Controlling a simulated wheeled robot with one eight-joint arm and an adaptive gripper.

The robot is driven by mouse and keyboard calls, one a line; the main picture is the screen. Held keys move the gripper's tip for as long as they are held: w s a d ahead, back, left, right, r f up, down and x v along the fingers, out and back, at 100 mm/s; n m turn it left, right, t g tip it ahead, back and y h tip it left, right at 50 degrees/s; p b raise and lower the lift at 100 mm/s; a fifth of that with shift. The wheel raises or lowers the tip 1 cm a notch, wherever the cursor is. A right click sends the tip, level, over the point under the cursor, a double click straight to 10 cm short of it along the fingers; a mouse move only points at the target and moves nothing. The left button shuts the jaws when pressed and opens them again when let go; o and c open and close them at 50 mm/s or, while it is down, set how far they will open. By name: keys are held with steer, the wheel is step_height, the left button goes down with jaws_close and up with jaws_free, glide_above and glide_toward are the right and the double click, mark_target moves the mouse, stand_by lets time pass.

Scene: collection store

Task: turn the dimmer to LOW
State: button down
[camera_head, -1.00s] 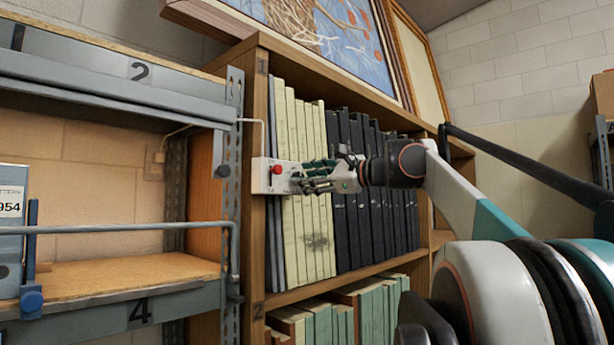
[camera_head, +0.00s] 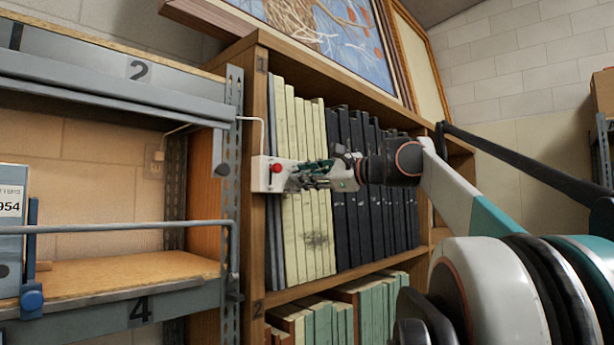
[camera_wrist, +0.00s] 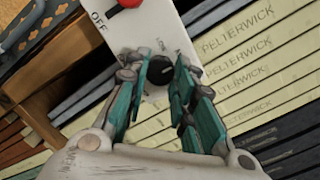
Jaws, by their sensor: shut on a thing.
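A white control panel (camera_head: 260,178) is at the left upright of the wooden bookcase, with a red button (camera_head: 276,168) on it. In the wrist view the panel (camera_wrist: 172,28) runs from the top, with the red button (camera_wrist: 129,2) beside the word OFF. The black dimmer knob (camera_wrist: 159,70) sits further down the panel. My gripper (camera_wrist: 160,74) has its teal fingers on either side of the knob and is shut on it. In the head view my gripper (camera_head: 300,176) is at the panel and hides the knob. Labels around the knob are too small to read.
Cream volumes (camera_head: 303,235) and black volumes (camera_head: 370,220) stand on the shelf close behind my gripper. A grey metal rack (camera_head: 120,90) is at the left, with a bent rail (camera_head: 130,227). Framed pictures (camera_head: 330,30) stand on top of the bookcase.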

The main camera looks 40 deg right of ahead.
steer(key=n+p, duration=0.2)
steer(key=n, duration=0.3)
steer(key=n+g+h+p, duration=0.1)
steer(key=n+p, duration=0.1)
steer(key=n, duration=0.3)
steer(key=shift+r, duration=0.15)
steer(key=shift+n, duration=0.4)
steer(key=shift+a, duration=0.1)
steer(key=c, duration=1.3)
jaws_free()
steer(key=s, duration=0.4)
steer(key=s+d, duration=0.1)
steer(key=s, duration=0.3)
steer(key=s+r, duration=0.1)
steer(key=s, duration=0.3)
steer(key=shift+d+r, duration=0.1)
steer(key=shift+d, duration=0.25)
